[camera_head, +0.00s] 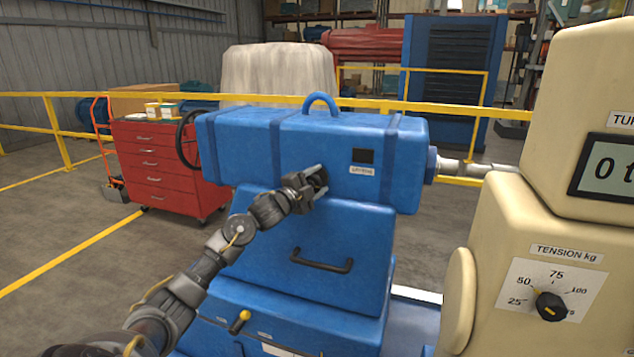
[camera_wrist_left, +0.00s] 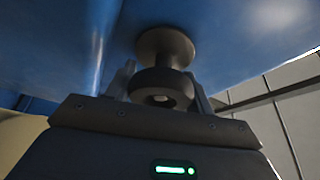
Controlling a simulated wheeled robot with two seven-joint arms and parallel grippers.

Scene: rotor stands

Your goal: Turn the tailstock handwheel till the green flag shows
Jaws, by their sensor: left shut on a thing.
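The blue tailstock (camera_head: 230,150) stands in the middle of the head view. Its dark handwheel (camera_head: 186,139) is at the left end, with nothing touching it. A small dark window (camera_head: 364,156) is on the front face above a small label; no green shows in it. My left gripper (camera_head: 311,184) is at the front face, shut on a dark round knob (camera_head: 322,176). In the left wrist view the knob (camera_wrist_left: 163,84), with a wide flange behind it, sits between the fingers (camera_wrist_left: 162,92). My right gripper is out of view.
A cream machine (camera_head: 560,120) with a tension dial (camera_head: 551,306) and a display stands close on the right. A dark handle (camera_head: 322,262) and a yellow-knobbed lever (camera_head: 240,320) are below the knob. A red tool cabinet (camera_head: 165,165) and yellow rails (camera_head: 55,130) are behind at left.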

